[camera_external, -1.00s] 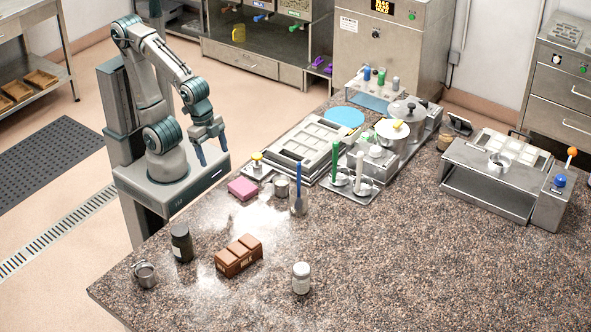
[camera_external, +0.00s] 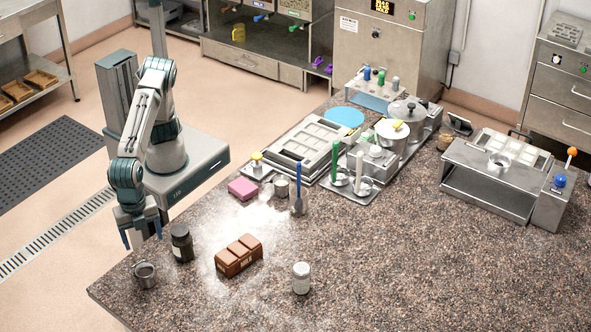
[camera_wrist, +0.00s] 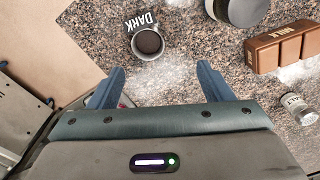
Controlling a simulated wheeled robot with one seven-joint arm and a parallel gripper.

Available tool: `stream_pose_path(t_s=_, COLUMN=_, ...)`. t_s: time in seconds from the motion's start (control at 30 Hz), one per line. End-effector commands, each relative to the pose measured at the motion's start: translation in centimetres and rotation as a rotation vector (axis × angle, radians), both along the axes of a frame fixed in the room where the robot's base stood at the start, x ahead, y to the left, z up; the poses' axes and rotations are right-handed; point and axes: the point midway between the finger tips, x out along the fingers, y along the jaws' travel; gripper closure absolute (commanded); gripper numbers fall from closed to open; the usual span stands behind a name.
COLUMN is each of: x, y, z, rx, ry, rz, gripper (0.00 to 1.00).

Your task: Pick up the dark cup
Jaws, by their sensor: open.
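The dark cup (camera_external: 146,274) is a small grey metal cup with dark contents, upright near the table's front left corner. In the wrist view the cup (camera_wrist: 148,42) shows from above, with a tag reading "DARK" beside its rim. My gripper (camera_external: 143,238) is open and empty, above and behind the cup at the table's left edge. In the wrist view my gripper (camera_wrist: 161,78) has its two blue fingers apart, and the cup lies beyond the fingertips, between their lines. Nothing hides the cup in the wrist view.
A dark lidded jar (camera_external: 181,243) stands close to the right of the cup. The granite table (camera_external: 400,270) is clear to the front right.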

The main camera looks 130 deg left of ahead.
Motion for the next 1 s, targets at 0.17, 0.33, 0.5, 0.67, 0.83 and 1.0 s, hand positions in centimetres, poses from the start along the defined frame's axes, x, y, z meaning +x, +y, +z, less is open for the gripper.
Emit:
stream_pose_path(t_s=0.17, x=-0.5, y=-2.0, z=-0.7, rx=-0.004, ry=0.018, rz=-0.006, gripper=0.27)
stream_pose_path(t_s=0.33, x=-0.5, y=-2.0, z=-3.3, rx=-0.001, ry=0.020, rz=-0.007, gripper=0.27)
stream_pose_path(t_s=0.5, x=-0.6, y=-1.9, z=-6.6, rx=-0.002, ry=0.019, rz=-0.008, gripper=0.27)
stream_pose_path(t_s=0.67, x=-0.5, y=-1.9, z=-8.6, rx=-0.003, ry=0.018, rz=-0.006, gripper=0.27)
stream_pose_path(t_s=0.83, x=-0.6, y=-1.9, z=-9.7, rx=-0.002, ry=0.019, rz=-0.007, gripper=0.27)
stream_pose_path(t_s=1.0, x=-0.9, y=-1.8, z=-12.1, rx=-0.002, ry=0.022, rz=-0.008, gripper=0.27)
